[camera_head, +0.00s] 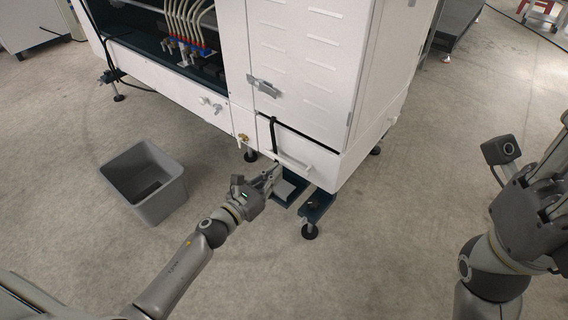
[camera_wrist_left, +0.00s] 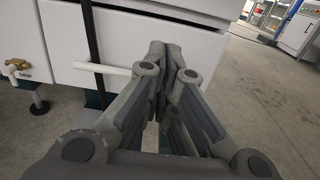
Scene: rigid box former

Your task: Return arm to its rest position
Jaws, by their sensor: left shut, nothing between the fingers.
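My left gripper (camera_head: 268,180) is in front of the lower drawer (camera_head: 300,150) of the white machine, close to its pale bar handle (camera_head: 292,161). In the left wrist view its fingers (camera_wrist_left: 163,65) are together with nothing between them. The handle (camera_wrist_left: 103,69) shows there to the left of the fingers; I cannot tell if they touch it. My right gripper (camera_head: 543,190) is raised at the right side, near no object; its fingers are partly cut by the picture edge.
A grey open bin (camera_head: 150,205) stands on the floor to the left of my left arm. The white machine (camera_head: 310,60) stands ahead on feet, with a brass valve (camera_wrist_left: 15,67) low on its front. The floor between my arms is clear.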

